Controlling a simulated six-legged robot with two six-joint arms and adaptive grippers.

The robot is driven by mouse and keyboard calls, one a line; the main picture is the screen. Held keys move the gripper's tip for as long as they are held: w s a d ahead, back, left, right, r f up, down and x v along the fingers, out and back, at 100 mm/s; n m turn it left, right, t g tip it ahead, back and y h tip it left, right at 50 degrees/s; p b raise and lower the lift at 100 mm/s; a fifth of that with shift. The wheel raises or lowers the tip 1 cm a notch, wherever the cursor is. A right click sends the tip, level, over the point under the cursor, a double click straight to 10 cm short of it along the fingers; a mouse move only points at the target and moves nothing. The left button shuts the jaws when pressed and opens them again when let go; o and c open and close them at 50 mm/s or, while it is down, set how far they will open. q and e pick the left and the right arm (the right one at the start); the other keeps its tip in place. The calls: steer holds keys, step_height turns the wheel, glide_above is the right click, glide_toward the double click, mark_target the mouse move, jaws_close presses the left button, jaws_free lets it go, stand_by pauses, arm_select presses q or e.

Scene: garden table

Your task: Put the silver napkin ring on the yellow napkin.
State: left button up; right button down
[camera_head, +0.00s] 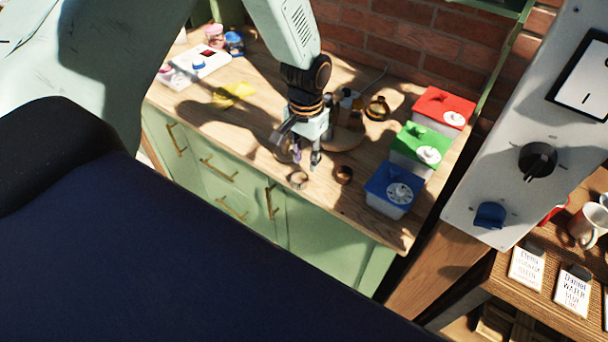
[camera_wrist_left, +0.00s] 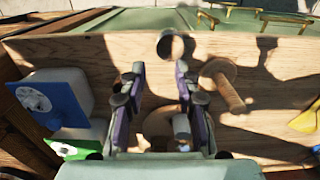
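The yellow napkin (camera_head: 234,94) lies on the wooden tabletop, left of my left gripper in the head view; its edge shows at the right of the wrist view (camera_wrist_left: 305,121). A pale metallic ring (camera_head: 298,180), apparently the silver one, stands near the table's front edge. A darker, coppery ring (camera_head: 344,175) is to its right. One ring (camera_wrist_left: 171,46) shows beyond my fingers in the wrist view. My left gripper (camera_head: 307,157) points down above the table, just behind the pale ring. Its fingers (camera_wrist_left: 160,95) are apart with nothing held between them. My right gripper is out of view.
Blue (camera_head: 391,192), green (camera_head: 416,150) and red (camera_head: 443,108) boxes line the right side. A wooden disc with a peg (camera_wrist_left: 219,71) stands near the gripper. An amber glass vessel (camera_head: 377,109) is behind.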

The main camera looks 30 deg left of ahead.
mark_target(306, 181)
arm_select(q)
steer(key=shift+s+d+f, duration=0.2)
steer(key=shift+s+f, duration=0.05)
steer(key=shift+f, duration=0.3)
steer(key=shift+s+d+f, duration=0.15)
steer(key=shift+s+f, duration=0.1)
steer(key=shift+f, duration=0.25)
steer(key=f, duration=0.4)
steer(key=shift+w+a+f, duration=0.3)
steer(key=shift+f, duration=0.05)
steer(key=shift+d+f, duration=0.2)
steer(key=shift+f, duration=0.15)
steer(key=shift+s+r, duration=0.1)
steer(key=shift+a, duration=0.1)
steer(key=c, duration=0.6)
jaws_close()
